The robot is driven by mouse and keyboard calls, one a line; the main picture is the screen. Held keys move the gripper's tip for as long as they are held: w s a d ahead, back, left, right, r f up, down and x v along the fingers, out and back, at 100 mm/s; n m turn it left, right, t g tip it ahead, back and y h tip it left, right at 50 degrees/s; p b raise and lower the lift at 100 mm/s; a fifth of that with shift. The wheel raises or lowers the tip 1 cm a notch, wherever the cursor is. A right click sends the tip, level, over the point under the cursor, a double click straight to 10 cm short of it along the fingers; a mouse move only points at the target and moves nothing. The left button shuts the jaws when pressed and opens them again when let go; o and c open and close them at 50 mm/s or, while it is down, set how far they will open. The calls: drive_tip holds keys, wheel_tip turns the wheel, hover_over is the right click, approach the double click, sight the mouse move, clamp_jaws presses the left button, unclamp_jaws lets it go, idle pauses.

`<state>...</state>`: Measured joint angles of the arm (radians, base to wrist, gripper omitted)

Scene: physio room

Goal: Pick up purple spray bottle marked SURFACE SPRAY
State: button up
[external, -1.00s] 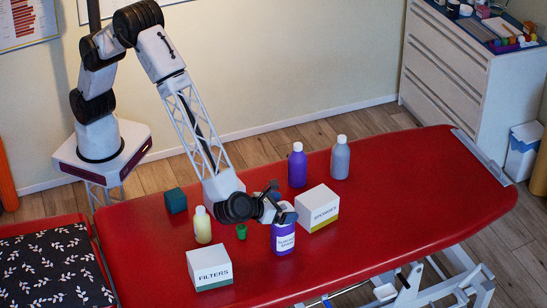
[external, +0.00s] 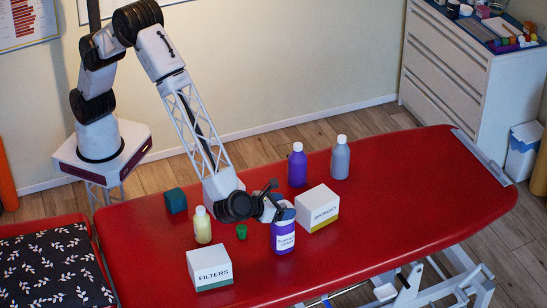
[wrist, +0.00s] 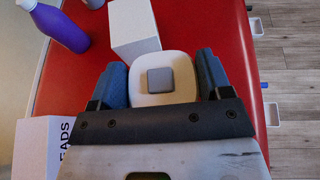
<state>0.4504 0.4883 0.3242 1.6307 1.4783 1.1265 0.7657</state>
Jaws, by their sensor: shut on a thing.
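The purple spray bottle (external: 284,241) stands upright on the red treatment table, its white label reading SURFACE SPRAY in small letters. My gripper (external: 282,211) is around its upper part in the external view, hiding some of its top. In the wrist view, my gripper (wrist: 161,82) has its two blue fingers on either side of the bottle's pale top (wrist: 161,96), which carries a grey square piece. The gripper is shut on the bottle. I see no clear gap under the bottle.
A white SPONGES box (external: 318,209) stands close to the right. A plain purple bottle (external: 297,167) and a grey bottle (external: 340,159) stand behind. A yellow bottle (external: 202,226), small green item (external: 241,232), teal block (external: 175,201) and FILTERS box (external: 210,268) are left. The table's right half is clear.

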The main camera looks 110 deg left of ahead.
drive_tip(key=shift+r, duration=4.8)
